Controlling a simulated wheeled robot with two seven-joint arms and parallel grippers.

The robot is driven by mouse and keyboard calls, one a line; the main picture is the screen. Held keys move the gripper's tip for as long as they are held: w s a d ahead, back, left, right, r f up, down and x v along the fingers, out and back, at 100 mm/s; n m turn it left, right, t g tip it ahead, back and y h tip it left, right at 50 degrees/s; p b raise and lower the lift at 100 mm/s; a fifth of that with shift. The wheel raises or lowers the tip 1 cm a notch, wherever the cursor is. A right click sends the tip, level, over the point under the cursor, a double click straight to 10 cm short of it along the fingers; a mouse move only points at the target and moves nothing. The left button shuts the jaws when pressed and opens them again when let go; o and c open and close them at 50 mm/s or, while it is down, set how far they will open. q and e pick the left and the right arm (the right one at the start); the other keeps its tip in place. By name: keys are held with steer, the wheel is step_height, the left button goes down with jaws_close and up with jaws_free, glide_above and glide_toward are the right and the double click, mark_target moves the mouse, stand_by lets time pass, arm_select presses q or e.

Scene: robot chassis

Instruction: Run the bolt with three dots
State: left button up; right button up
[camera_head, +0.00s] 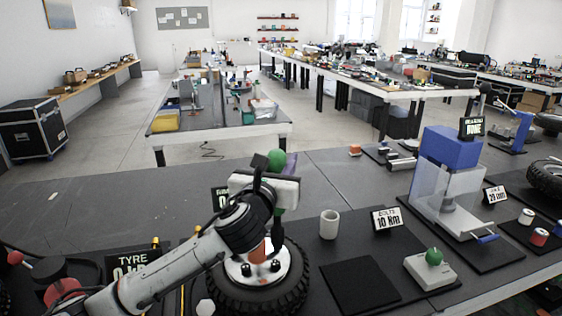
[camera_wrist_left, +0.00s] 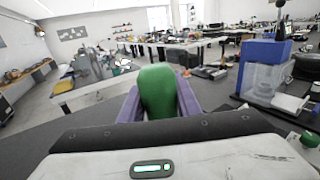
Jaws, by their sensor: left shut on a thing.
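My left gripper (camera_head: 280,204) is above the tyre (camera_head: 288,294) at the front middle of the bench. Its purple fingers are shut on a green-topped tool (camera_head: 276,160). In the left wrist view the green handle (camera_wrist_left: 158,92) stands between the fingers. An orange part (camera_head: 262,249) shows below my arm, over the white wheel hub (camera_head: 236,273). Dark bolt heads (camera_head: 275,267) show on the hub. My arm hides much of the hub and the tool's lower end. I cannot make out any dots beside the bolts. My right gripper is not in view.
A black mat (camera_head: 359,285) and a box with a green button (camera_head: 433,258) lie at right. A blue press (camera_head: 451,147) stands behind.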

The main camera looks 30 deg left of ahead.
arm_select(q)
steer(key=shift+f, duration=0.3)
steer(key=shift+w+r+p, duration=0.1)
steer(key=shift+r+p, duration=0.4)
step_height(320, 180, up, 2)
steer(key=shift+r+p, duration=0.15)
steer(key=shift+p, duration=0.6)
steer(key=shift+r, duration=1.3)
